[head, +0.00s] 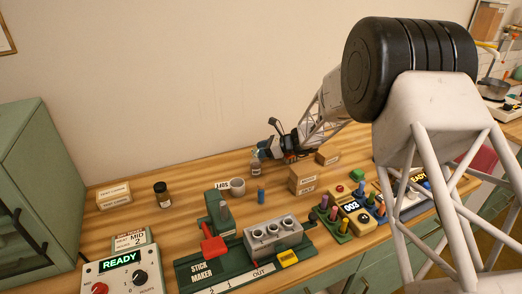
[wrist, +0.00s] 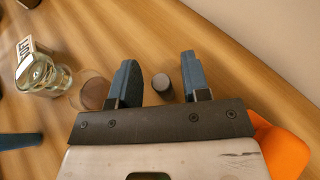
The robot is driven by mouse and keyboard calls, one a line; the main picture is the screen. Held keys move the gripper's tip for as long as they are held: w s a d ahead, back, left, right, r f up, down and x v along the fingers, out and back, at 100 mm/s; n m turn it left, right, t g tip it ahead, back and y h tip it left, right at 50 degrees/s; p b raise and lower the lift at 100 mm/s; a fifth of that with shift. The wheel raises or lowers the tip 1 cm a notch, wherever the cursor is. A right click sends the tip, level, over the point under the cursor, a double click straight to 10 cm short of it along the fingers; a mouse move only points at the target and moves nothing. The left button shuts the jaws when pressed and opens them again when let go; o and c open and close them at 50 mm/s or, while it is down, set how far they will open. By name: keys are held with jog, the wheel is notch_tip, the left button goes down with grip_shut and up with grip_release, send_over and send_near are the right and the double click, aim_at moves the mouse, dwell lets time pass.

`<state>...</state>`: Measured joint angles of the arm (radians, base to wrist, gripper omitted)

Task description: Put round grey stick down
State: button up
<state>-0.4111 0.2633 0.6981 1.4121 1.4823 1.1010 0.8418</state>
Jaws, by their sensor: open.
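The round grey stick (wrist: 163,84) shows in the wrist view as a short dark-grey cylinder seen from near its end. My gripper is open. In the head view my gripper (head: 267,151) is low over the back of the table, and I cannot make out the grey stick there. Whether the stick rests on the wood is hard to tell.
A round brown-topped vessel (wrist: 92,90) stands just left of the left finger. In the head view are a blue stick (head: 261,194), small boxes (head: 303,180), and the stick maker (head: 216,265) in front.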

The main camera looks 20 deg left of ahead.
jog(key=shift+s+d+f, duration=0.1)
jog(key=shift+f, duration=0.2)
jog(key=shift+d+r, duration=0.15)
jog(key=shift+r, duration=0.55)
jog(key=v, duration=1.1)
jog(key=shift+d+r, duration=0.25)
